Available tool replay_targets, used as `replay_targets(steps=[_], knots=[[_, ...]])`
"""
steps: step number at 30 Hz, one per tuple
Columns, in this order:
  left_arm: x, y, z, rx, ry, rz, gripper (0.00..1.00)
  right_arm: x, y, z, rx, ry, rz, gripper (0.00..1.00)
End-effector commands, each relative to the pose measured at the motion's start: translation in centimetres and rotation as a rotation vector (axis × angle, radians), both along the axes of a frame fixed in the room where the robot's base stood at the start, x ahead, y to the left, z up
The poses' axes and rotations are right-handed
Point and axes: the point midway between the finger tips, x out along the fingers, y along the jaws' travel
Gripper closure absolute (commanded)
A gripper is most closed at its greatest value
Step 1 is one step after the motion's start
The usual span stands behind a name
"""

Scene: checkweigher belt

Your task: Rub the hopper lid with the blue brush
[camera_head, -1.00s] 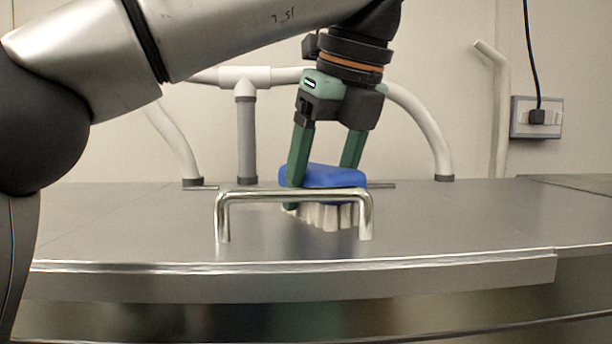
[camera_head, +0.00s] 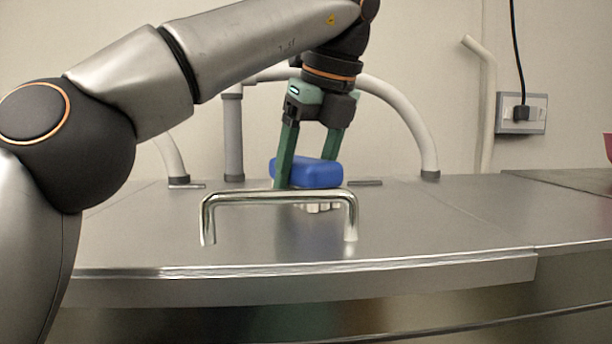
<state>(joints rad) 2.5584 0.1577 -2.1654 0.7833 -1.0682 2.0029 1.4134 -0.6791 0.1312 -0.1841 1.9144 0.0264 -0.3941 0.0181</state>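The hopper lid (camera_head: 420,222) is a flat grey metal surface with a shiny bar handle (camera_head: 280,197) near its front. My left gripper (camera_head: 308,180) comes in from the left and points down behind the handle. Its green fingers are shut on the blue brush (camera_head: 318,173), one on each side. The brush's pale bristles face down toward the lid, partly hidden by the handle; I cannot tell for certain whether they touch it. My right gripper is out of view.
White pipes (camera_head: 405,108) with grey collars rise behind the lid. A wall socket (camera_head: 521,113) with a black cable is at the back right. The lid's right part is clear. A red object (camera_head: 608,146) shows at the right edge.

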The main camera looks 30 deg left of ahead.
Motion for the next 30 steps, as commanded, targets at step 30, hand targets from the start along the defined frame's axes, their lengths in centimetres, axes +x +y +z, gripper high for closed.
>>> replay_targets(steps=[30], knots=[[3.9, 2.4, -0.2, 0.001, -0.001, -0.002, 1.0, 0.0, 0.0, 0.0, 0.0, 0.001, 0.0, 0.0]])
